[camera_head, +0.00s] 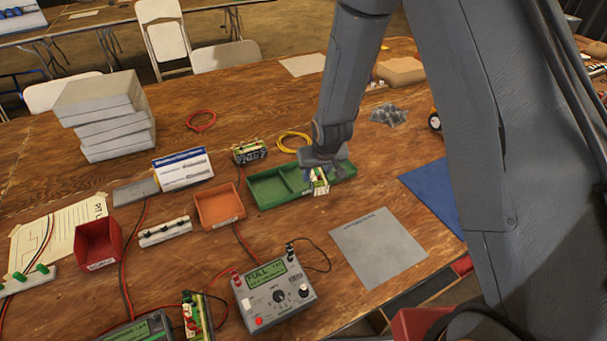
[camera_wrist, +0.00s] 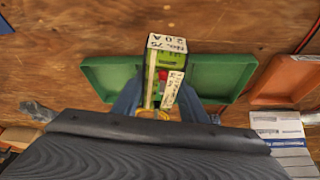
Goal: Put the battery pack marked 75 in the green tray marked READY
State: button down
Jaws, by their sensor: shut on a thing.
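The battery pack marked 75 (camera_wrist: 168,62) is between the blue fingers of my gripper (camera_wrist: 165,102), with its "No. 75 2.0 A" label facing up in the wrist view. My gripper (camera_head: 318,172) is shut on the pack, which also shows in the head view (camera_head: 321,186). The green tray (camera_head: 268,190) lies under the pack, and parts of it show on both sides of the pack in the wrist view (camera_wrist: 224,74). The pack and gripper hide the tray's middle and most of its label. I cannot tell whether the pack touches the tray.
An orange tray (camera_head: 220,207) stands left of the green tray. Another pack (camera_head: 250,152) lies behind it, near a yellow cable loop (camera_head: 294,142). A tester (camera_head: 272,292) reading FULL stands in front. A grey mat (camera_head: 378,248) lies bare to the right.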

notch_tip(320, 180, up, 4)
jog(key=n+p, duration=0.2)
send_over(268, 187)
jog(key=s+d, duration=0.1)
jog(key=shift+y, duration=0.4)
jog(key=f, duration=0.2)
jog(key=f+p, duration=0.1)
jog(key=f, duration=0.1)
jog(key=shift+s+a+f, duration=0.1)
jog(key=shift+s+f, duration=0.1)
jog(key=shift+f, duration=0.1)
jog(key=shift+w+f+b, duration=0.1)
jog(key=shift+f+b, duration=0.2)
jog(key=shift+f, duration=0.1)
notch_tip(268, 187, down, 4)
jog(key=b, duration=0.6)
jog(key=shift+f+b, duration=0.1)
jog(key=shift+b, duration=0.25)
jog(key=shift+f, duration=0.15)
jog(key=c, duration=1.1)
grip_release()
